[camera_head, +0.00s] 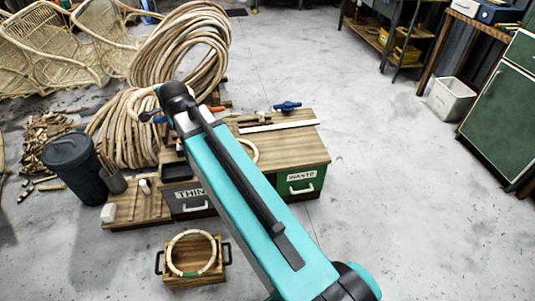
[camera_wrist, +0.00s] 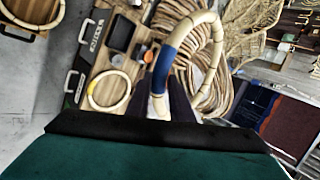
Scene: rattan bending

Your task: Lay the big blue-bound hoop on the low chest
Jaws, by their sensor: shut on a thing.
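The big blue-bound hoop (camera_wrist: 214,38) is a thick pale rattan ring with a blue wrap, standing up from my gripper (camera_wrist: 160,92) in the wrist view. My gripper's dark fingers are shut on its rim beside the blue wrap. In the head view my gripper (camera_head: 152,117) is at the left end of my arm, above the chest's back left; only a bit of the hoop shows there. The low chest (camera_head: 302,153) has a wooden top and drawers labelled THIN and WASTE. My arm hides its middle. A smaller hoop (camera_wrist: 92,101) with a yellow wrap lies on its top.
A black tray (camera_head: 177,171) and a blue tool (camera_head: 287,105) sit on the chest. A green-bound hoop (camera_head: 176,262) lies on a small handled wooden box (camera_head: 193,281) in front. Rattan coils (camera_head: 205,20) stand behind; a dark bin (camera_head: 75,170) is at left.

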